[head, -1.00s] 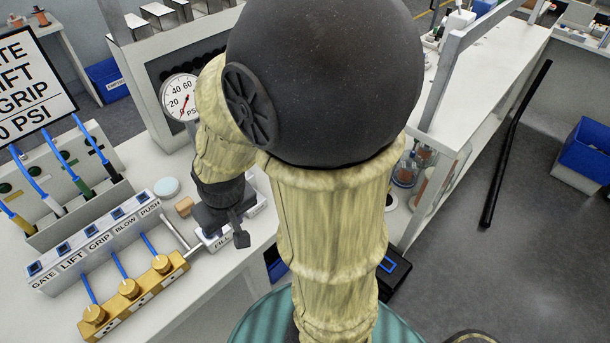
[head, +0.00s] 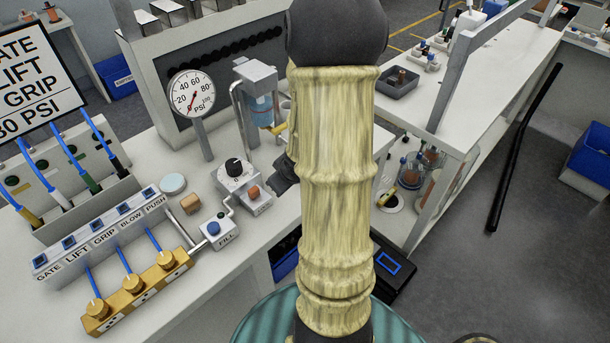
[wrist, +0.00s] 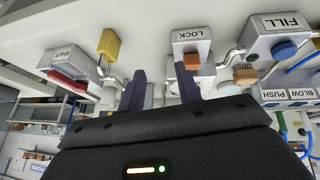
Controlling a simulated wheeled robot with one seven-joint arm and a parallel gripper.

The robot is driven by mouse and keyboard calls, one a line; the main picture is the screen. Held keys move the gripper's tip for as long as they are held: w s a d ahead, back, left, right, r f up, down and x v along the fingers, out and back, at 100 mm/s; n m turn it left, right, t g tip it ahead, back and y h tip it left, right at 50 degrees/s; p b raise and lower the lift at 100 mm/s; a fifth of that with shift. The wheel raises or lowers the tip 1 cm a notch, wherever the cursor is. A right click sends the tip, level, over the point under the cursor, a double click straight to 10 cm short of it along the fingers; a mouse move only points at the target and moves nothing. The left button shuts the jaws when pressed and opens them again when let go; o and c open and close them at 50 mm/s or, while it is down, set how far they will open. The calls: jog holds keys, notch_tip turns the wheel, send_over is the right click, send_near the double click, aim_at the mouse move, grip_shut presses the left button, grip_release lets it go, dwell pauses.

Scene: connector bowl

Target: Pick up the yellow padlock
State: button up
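In the wrist view the yellow padlock (wrist: 109,43) is a small yellow block at the upper left, between the SHUT box and the LOCK box. My gripper (wrist: 160,70) shows its two dark fingers apart with nothing held between them. The padlock is beyond and to the left of the left fingertip, not touching it. In the head view a small yellow piece (head: 277,128) shows beside my arm; I cannot tell whether it is the padlock. My gripper (head: 284,175) there is mostly hidden behind my arm.
The SHUT box (wrist: 68,62) with a red part, the LOCK box (wrist: 192,44) and the FILL box (wrist: 272,38) stand close around. A pressure gauge (head: 192,94) and a grey stand (head: 255,78) rise from the bench. The floor at right has a black bent pipe (head: 515,150).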

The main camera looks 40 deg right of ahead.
jog(key=d+f+t, duration=0.1)
jog(key=d, duration=0.1)
jog(key=s+d+f+t+y, duration=0.1)
jog(key=d+f, duration=0.1)
jog(key=d, duration=0.1)
jog(key=s+d+f+t, duration=0.1)
jog(key=d, duration=0.2)
jog(key=shift+s+d+f, duration=0.15)
jog(key=shift+s+f, duration=0.1)
jog(key=shift+f, duration=0.05)
jog(key=s+d+r+t+y, duration=0.1)
jog(key=s+d+t, duration=0.3)
jog(key=s+t, duration=0.3)
jog(key=shift+s+d+r+b, duration=0.15)
jog(key=shift+r+b, duration=0.1)
jog(key=shift+b, duration=0.15)
jog(key=w+p, duration=0.1)
jog(key=w, duration=0.2)
jog(key=w+f, duration=0.1)
jog(key=w, duration=0.3)
jog(key=w+a+f+p, duration=0.1)
jog(key=w, duration=0.3)
jog(key=shift+w+f+p, duration=0.1)
jog(key=shift+p, duration=0.2)
jog(key=shift+w+f, duration=0.15)
jog(key=shift+w, duration=0.25)
